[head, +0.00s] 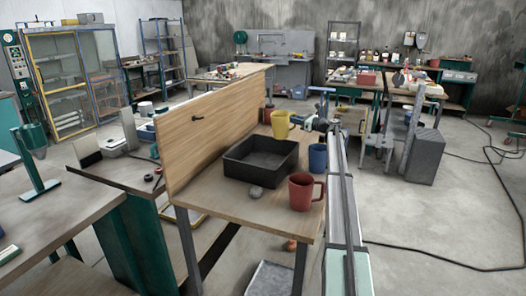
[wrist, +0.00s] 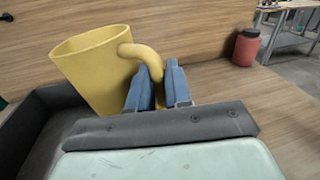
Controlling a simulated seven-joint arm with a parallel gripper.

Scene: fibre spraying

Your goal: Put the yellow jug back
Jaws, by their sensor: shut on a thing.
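The yellow jug (head: 280,124) is near the back of the small wooden table, at the black tray's far edge in the head view. In the wrist view the jug (wrist: 92,72) is tilted, with its handle toward my gripper. My gripper (head: 299,122) comes from the right. Its blue fingers (wrist: 159,85) are shut on the jug's handle. The jug's base is hidden behind the tray and gripper, so I cannot tell whether it touches the table. The black tray (head: 247,174) looks empty; part of it shows at left in the wrist view (wrist: 28,128).
A red mug (head: 301,192) and a blue cup (head: 317,157) stand on the table's right side. A dark red jar (wrist: 246,47) stands at the back. A tall wooden panel (head: 213,125) borders the table's left side.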

